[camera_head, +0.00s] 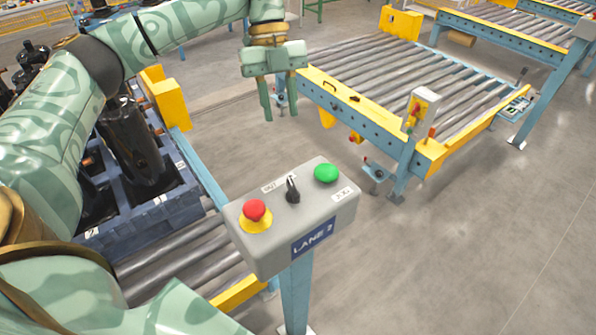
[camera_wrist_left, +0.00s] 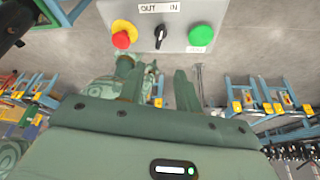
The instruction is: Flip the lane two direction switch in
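The lane two control box is a grey box (camera_head: 290,215) with a blue "LANE 2" label on a blue post. Its black direction switch (camera_head: 292,189) sits between a red stop button (camera_head: 255,211) and a green button (camera_head: 326,173). In the left wrist view the switch (camera_wrist_left: 159,37) stands below the "OUT" and "IN" labels; I cannot tell exactly which way it points. My left gripper (camera_head: 281,108) is open and empty, pointing down beyond the box, apart from it. Its two fingers (camera_wrist_left: 160,88) show below the switch in the wrist view. My right gripper is not in view.
A blue pallet (camera_head: 155,215) with black compressors stands on rollers left of the box. A roller conveyor (camera_head: 400,85) with yellow edges and its own small control box (camera_head: 421,108) stands at the back right. Grey floor is clear between them.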

